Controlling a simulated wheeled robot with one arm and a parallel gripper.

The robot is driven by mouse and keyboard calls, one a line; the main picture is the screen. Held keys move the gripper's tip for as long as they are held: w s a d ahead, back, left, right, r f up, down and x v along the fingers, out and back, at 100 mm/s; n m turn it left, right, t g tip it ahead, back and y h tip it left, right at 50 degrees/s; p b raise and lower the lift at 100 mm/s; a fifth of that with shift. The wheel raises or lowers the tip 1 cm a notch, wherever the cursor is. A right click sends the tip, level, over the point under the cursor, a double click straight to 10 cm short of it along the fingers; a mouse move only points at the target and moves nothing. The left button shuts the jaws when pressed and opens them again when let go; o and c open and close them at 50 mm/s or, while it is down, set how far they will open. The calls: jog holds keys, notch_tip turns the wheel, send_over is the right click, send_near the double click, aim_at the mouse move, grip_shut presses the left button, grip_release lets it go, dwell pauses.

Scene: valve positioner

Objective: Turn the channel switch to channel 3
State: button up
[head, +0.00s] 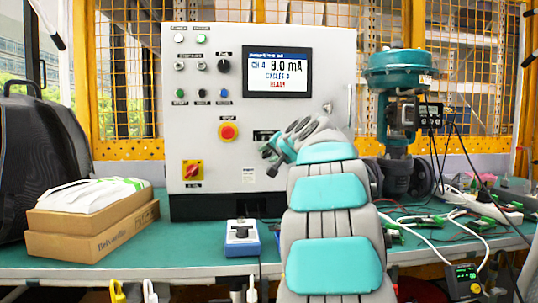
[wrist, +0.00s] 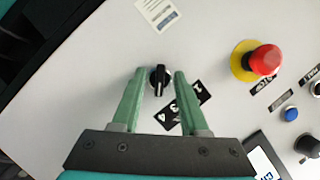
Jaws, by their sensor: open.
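The channel switch (wrist: 159,78) is a small black rotary knob on the grey panel. A black plate (wrist: 182,108) with white marks lies beside it, partly hidden by a finger. My gripper (wrist: 160,74) has its two green fingers open, one on each side of the knob, with a gap on both sides. Whether the tips reach past the knob's front is hard to tell. In the head view my gripper (head: 272,154) is at the lower right of the control cabinet (head: 215,110), and the knob is hidden behind it. The screen (head: 278,73) reads 8.0 mA.
A red emergency button (wrist: 265,60) on a yellow ring is to the right of the knob in the wrist view. A red-yellow main switch (head: 192,170) is lower left on the cabinet. A teal valve (head: 400,100) stands right, cardboard boxes (head: 92,225) left.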

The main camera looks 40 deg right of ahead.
jog(key=shift+c, duration=0.3)
grip_shut()
jog(key=shift+a+r+n+g+h+p, duration=0.1)
jog(key=shift+n+g+h+p, duration=0.3)
jog(key=shift+n, duration=0.5)
jog(key=shift+n+g+h, duration=0.5)
jog(key=shift+n+h, duration=0.1)
jog(key=shift+n, duration=0.4)
